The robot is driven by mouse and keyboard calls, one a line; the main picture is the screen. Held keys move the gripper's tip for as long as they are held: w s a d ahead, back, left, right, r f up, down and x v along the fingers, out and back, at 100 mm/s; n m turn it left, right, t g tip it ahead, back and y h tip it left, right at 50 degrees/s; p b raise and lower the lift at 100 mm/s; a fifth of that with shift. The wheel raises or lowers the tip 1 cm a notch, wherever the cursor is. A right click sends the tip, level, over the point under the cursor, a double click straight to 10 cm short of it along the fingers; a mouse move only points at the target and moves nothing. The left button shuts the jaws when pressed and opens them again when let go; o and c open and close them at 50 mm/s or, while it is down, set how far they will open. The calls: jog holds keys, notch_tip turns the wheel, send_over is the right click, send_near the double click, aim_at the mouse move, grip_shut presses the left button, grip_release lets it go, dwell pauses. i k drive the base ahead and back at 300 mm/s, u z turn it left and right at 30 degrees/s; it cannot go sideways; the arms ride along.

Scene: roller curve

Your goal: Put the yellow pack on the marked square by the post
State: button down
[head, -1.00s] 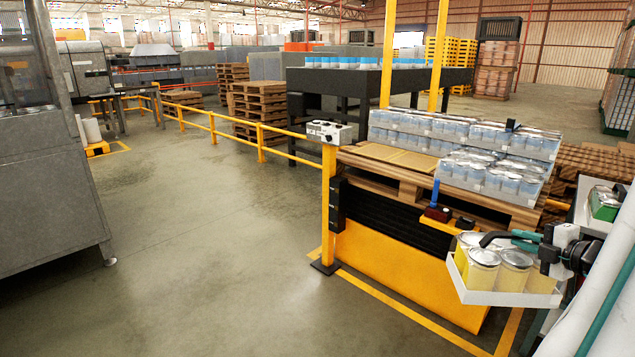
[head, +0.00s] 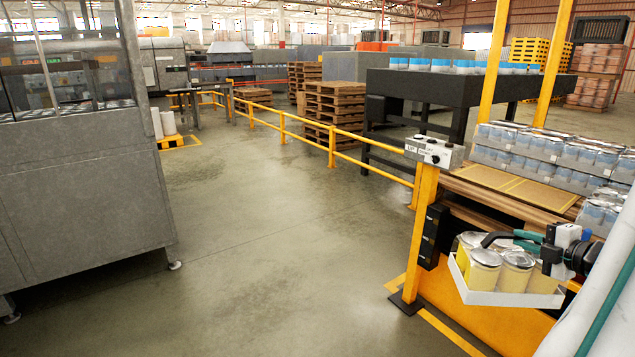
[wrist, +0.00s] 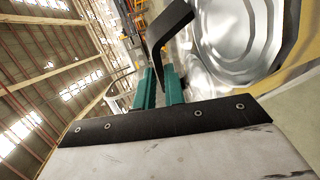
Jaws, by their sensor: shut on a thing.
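The yellow pack (head: 485,272) is a white tray of yellow cans with silver lids and a black handle. My gripper (head: 528,240) is shut on that handle and holds the pack in the air at the lower right of the head view. In the wrist view, the teal fingers (wrist: 160,88) close on the black handle (wrist: 168,28), beside the silver lids (wrist: 235,35). A yellow-lined square (head: 500,182) shows on the tan sheet on the pallet load, just right of the yellow post (head: 425,220). The pack appears in front of and below that sheet.
Blue-and-white can packs (head: 570,172) stand on the sheet to the right of the square. A control box (head: 434,152) tops the post. Yellow railing (head: 332,147) runs back from it. A grey machine (head: 85,190) stands left; the floor between is clear.

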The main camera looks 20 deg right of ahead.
aim_at(484, 177)
jog(key=u, duration=0.05)
jog(key=i, duration=1.65)
jog(key=z, duration=1.15)
jog(key=i, duration=1.2)
jog(key=z, duration=0.45)
jog(key=i, duration=0.95)
